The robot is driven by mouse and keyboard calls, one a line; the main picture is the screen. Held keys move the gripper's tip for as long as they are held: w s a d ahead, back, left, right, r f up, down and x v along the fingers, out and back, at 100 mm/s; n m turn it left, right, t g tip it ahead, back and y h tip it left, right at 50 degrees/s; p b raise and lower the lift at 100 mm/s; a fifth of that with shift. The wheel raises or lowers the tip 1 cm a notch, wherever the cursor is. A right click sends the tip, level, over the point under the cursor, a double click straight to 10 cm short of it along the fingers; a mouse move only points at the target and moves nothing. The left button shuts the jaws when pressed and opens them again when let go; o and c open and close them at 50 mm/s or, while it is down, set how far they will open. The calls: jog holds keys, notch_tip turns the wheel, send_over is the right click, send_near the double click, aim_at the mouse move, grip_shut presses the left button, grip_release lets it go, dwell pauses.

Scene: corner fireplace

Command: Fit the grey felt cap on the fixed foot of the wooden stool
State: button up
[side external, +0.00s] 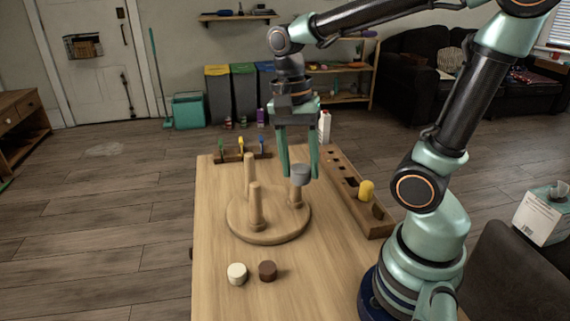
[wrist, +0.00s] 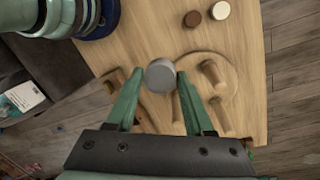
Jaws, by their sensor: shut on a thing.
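The wooden stool (side external: 268,233) lies upside down on the table, its round seat flat and several feet pointing up. My gripper (side external: 300,174) is shut on the grey felt cap (side external: 300,180), pointing down over the right side of the stool. In the side view the cap appears just above the right-hand foot (side external: 295,198); I cannot tell whether they touch. In the wrist view the cap (wrist: 160,76) sits between the fingertips and beside the seat's outline (wrist: 232,78). A foot there is partly hidden by a finger.
A white cap (side external: 237,273) and a brown cap (side external: 267,270) lie at the table's front. A wooden rack (side external: 376,225) with a yellow piece (side external: 366,190) runs along the right. A small tool holder (side external: 230,157) stands at the back left. The left front tabletop is clear.

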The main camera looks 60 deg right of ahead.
jog(key=r, duration=0.2)
send_over(296, 161)
jog(key=shift+w+n, duration=0.1)
jog(key=shift+n, duration=0.3)
jog(key=shift+t, duration=0.3)
jog(key=shift+a+f, duration=0.1)
jog(key=shift+f, duration=3.15)
jog(key=shift+f, duration=1.4)
jog(key=o, duration=1.3)
